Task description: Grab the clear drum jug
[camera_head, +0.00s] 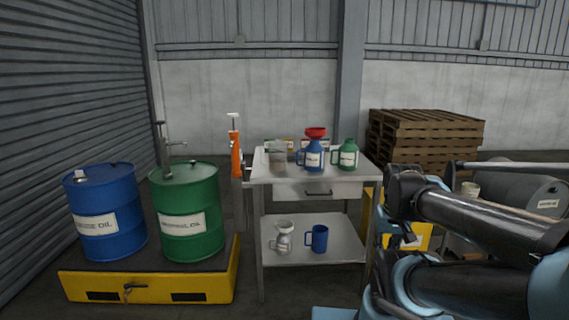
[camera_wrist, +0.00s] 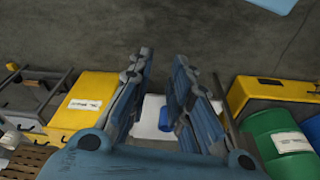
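Between and beyond the fingers show a pale surface and a blue thing (camera_wrist: 166,120).
A blue jug with a red funnel (camera_head: 314,155) and a green jug (camera_head: 347,156) stand right of the clear jug. A blue jug (camera_head: 319,239) is on the lower shelf. Blue (camera_head: 107,212) and green drums (camera_head: 190,212) stand left on a yellow pallet (camera_head: 150,287). Wooden pallets (camera_head: 425,135) are behind right.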

